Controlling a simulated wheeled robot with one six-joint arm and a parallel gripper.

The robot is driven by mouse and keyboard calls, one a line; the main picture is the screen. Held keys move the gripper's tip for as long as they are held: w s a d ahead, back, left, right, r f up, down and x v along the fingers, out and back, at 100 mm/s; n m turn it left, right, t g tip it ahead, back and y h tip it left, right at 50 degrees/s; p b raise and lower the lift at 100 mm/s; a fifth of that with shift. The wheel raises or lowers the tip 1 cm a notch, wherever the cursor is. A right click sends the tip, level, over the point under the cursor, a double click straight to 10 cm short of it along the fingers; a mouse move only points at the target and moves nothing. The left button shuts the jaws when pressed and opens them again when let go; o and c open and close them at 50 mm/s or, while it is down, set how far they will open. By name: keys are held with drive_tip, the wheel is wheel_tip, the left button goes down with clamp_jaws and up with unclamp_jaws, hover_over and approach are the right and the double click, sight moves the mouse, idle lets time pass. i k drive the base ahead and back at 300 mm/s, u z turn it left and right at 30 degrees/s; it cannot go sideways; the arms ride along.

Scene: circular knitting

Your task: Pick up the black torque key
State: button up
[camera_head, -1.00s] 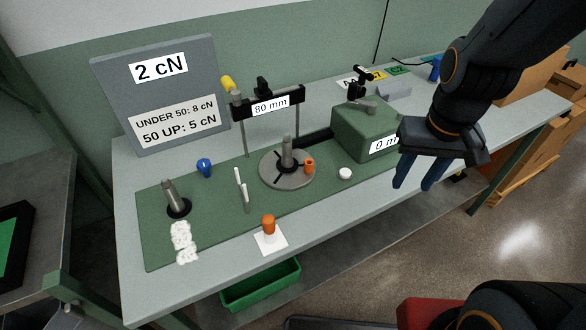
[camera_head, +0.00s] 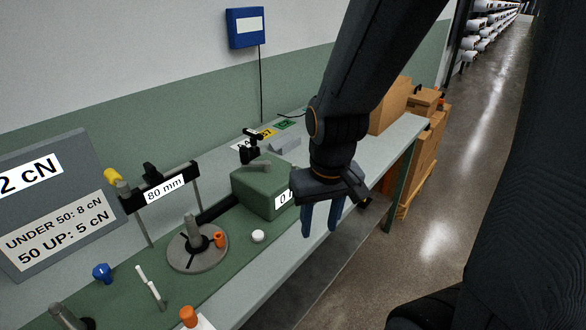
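My gripper (camera_head: 320,222) hangs over the front edge of the bench, right of the green box. Its two blue fingers point down, apart, with nothing visible between them. I cannot identify the black torque key for sure. A small black upright piece (camera_head: 248,152) with a bar-like top stands at the back of the green box (camera_head: 262,190), left of my gripper. Another black knob-like piece (camera_head: 152,171) sits on the black crossbar labelled 80 mm (camera_head: 165,190). My gripper touches neither piece.
The grey bench (camera_head: 392,138) holds a round grey plate (camera_head: 205,256) with a post, an orange piece (camera_head: 220,240), a white disc (camera_head: 258,236) and a blue knob (camera_head: 102,273). Coloured labels (camera_head: 285,125) lie at the back. Cardboard boxes (camera_head: 392,105) stand at the far end.

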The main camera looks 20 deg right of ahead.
sight(255, 136)
drive_tip(key=z, duration=0.05)
drive_tip(key=k, duration=0.45)
drive_tip(key=z, duration=0.75)
drive_tip(key=i, duration=1.55)
drive_tip(key=u, duration=0.7)
